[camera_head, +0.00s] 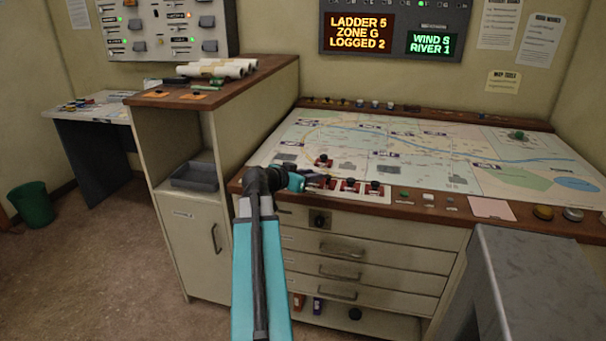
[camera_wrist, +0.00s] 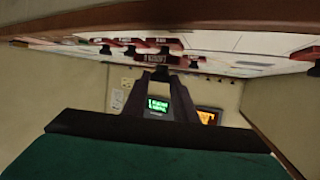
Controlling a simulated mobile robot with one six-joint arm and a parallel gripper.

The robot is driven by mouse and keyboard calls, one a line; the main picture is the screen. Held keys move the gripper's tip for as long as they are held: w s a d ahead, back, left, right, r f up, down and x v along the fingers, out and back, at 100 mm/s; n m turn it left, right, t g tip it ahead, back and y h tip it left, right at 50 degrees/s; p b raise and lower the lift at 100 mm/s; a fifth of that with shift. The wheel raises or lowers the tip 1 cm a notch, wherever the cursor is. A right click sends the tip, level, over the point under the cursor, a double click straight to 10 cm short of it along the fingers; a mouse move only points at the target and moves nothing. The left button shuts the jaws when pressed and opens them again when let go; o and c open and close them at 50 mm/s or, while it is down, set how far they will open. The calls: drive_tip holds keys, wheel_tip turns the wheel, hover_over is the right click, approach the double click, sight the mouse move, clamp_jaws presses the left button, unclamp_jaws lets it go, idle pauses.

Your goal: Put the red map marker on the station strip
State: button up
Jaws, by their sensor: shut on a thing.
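My gripper (camera_head: 311,179) is at the front left edge of the map table, its jaws shut. In the wrist view, which is upside down, the gripper (camera_wrist: 162,78) is shut on the black knob of a red map marker (camera_wrist: 165,58) with a pale label. In the head view that marker is hard to separate from the others. Several red markers with black knobs (camera_head: 348,186) stand on the pale station strip (camera_head: 385,197) along the front edge, just right of the gripper. Another red marker (camera_head: 323,163) stands farther back on the map. I cannot tell whether the held marker touches the surface.
The large map (camera_head: 430,150) covers the table top. A wooden-topped cabinet (camera_head: 160,97) with paper rolls (camera_head: 217,69) stands close on the left. Small buttons (camera_head: 428,197) and a pink card (camera_head: 492,209) lie right of the strip. A grey box (camera_head: 535,280) is at front right.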

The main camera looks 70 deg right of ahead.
drive_tip(key=shift+w+d+f+p, duration=0.1)
drive_tip(key=shift+w+d+p, duration=0.1)
drive_tip(key=shift+w+d, duration=0.7)
drive_tip(key=shift+w+d+f+p, duration=0.15)
drive_tip(key=shift+w+d, duration=0.45)
drive_tip(key=shift+d, duration=0.45)
drive_tip(key=shift+w+d+f+p, duration=0.1)
drive_tip(key=shift+w+d+p, duration=0.1)
drive_tip(key=shift+w+d, duration=0.7)
drive_tip(key=shift+s+d, duration=0.1)
drive_tip(key=shift+d, duration=0.05)
drive_tip(key=shift+d, duration=0.2)
drive_tip(key=shift+w+d+f, duration=0.1)
drive_tip(key=shift+w+f, duration=0.1)
drive_tip(key=shift+w, duration=0.05)
drive_tip(key=shift+f+p, duration=0.4)
drive_tip(key=shift+f, duration=1.2)
drive_tip(key=shift+f, duration=0.15)
drive_tip(key=o, duration=1.1)
drive_tip(key=shift+c, duration=0.2)
drive_tip(key=shift+r, duration=0.2)
drive_tip(key=b+v, duration=0.2)
drive_tip(key=v, duration=1)
